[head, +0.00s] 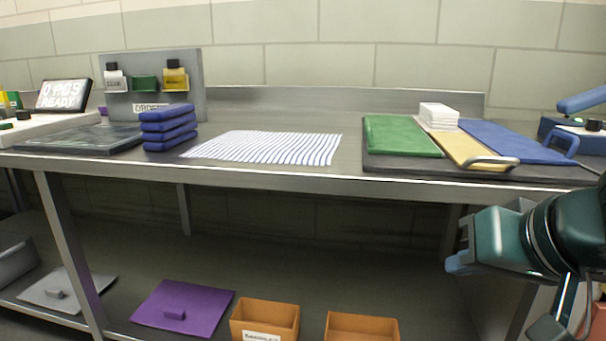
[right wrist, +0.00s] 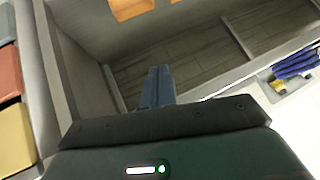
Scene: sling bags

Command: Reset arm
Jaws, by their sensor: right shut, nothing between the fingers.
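My right gripper (head: 456,264) shows at the lower right of the head view, in front of the table's front edge and below the tabletop. Its fingers are shut with nothing between them. In the right wrist view the shut fingers (right wrist: 157,88) stick out over the floor and lower shelf area, touching nothing that I can see. My left gripper is not in view.
The steel table (head: 300,178) holds a striped cloth (head: 265,147), stacked blue pads (head: 168,128), and a dark board with green (head: 400,136), yellow and blue mats. Orange bins (head: 362,327) and a purple lid (head: 185,306) lie on the lower shelf.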

